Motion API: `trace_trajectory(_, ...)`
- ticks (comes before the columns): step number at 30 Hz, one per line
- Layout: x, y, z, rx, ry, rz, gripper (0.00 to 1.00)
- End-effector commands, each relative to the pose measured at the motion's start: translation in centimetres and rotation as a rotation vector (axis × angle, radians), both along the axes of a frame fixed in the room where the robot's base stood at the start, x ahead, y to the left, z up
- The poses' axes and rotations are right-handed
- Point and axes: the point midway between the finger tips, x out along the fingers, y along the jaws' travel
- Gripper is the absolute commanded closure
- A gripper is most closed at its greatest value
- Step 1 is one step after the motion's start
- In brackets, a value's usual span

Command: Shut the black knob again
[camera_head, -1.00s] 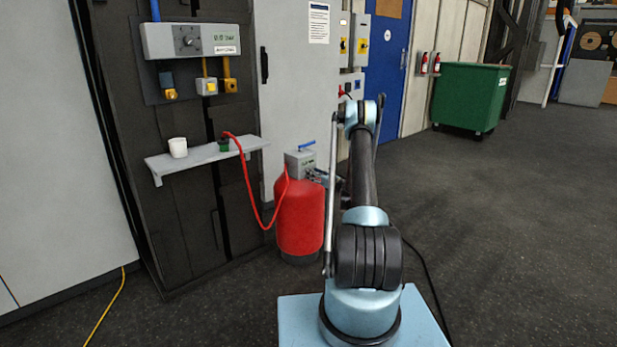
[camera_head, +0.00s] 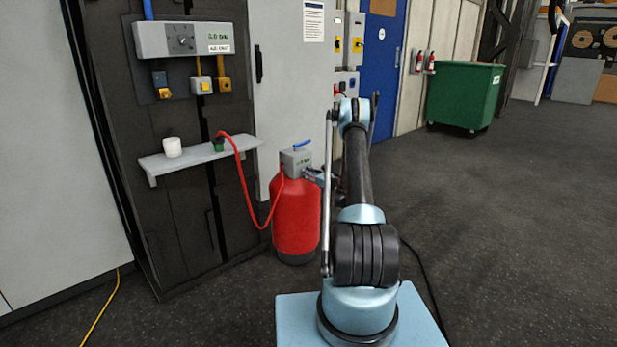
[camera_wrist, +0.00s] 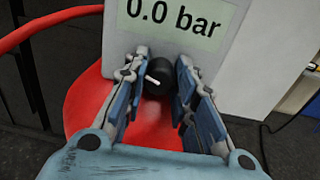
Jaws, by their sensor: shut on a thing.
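The black knob (camera_wrist: 158,76), with a white pointer line, sits on the front of a grey box below a display (camera_wrist: 178,18) reading "0.0 bar". The pointer line is tilted in the wrist view. My gripper (camera_wrist: 160,84) is shut on the knob, with blue-padded fingers on its left and right sides. In the head view the grey box (camera_head: 296,160) stands on top of a red cylinder (camera_head: 296,215), with a blue lever (camera_head: 303,145) above it. In that view my gripper (camera_head: 312,175) is at the box's right side, and the knob itself is hidden.
A red hose (camera_head: 243,185) runs from the cylinder to a wall shelf (camera_head: 200,157) holding a white cup (camera_head: 172,147) and a green-black part (camera_head: 218,144). A grey control panel (camera_head: 190,40) hangs above. The floor at right is open, with a green bin (camera_head: 464,97) behind.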

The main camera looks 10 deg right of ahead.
Motion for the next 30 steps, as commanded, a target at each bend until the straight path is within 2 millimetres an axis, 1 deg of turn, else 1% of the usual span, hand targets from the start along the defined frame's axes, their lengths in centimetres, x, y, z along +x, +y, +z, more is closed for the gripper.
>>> trace_trajectory(6, 0.20, -0.15, 0.01, -0.100, -0.072, -0.005, 0.99)
trace_trajectory(17, 0.25, -0.17, 0.01, -0.115, -0.084, -0.005, 0.99)
trace_trajectory(18, 0.25, -0.17, 0.01, -0.115, -0.084, -0.005, 0.68)
trace_trajectory(20, 0.23, -0.18, 0.01, -0.114, -0.083, -0.005, 0.55)
trace_trajectory(30, 0.06, -0.11, 0.03, -0.114, -0.083, -0.002, 0.54)
